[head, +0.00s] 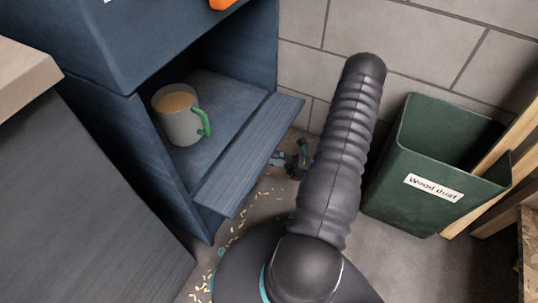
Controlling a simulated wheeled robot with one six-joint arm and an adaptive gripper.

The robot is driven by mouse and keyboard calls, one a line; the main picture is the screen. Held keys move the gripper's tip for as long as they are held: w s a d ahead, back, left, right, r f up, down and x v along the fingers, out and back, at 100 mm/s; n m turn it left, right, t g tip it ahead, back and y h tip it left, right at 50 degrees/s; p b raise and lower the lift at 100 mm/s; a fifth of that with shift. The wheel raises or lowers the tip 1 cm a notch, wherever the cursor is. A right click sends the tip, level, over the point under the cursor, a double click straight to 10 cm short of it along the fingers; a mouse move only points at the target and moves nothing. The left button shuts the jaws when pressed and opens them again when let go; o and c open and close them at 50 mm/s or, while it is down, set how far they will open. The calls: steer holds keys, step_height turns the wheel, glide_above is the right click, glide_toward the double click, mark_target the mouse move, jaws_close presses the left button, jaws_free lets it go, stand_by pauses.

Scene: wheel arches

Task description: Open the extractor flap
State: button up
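A blue wood-grained cabinet (110,45) stands at the left with an open-fronted compartment. A blue board (250,152) sticks out along the compartment's front edge, and the inside shows behind it. I cannot tell whether this board is the extractor flap; nothing in view is labelled as such. An orange part (222,3) on the cabinet's upper front is cut off by the top edge of the picture. My black ribbed arm rises through the middle of the picture.
A grey mug (181,122) with a green handle and brown contents stands in the compartment. A green bin (395,190) labelled "Wood dust" stands right of my arm. A grey block wall (400,35) closes the back.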

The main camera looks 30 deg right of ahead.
steer(key=v, duration=0.7)
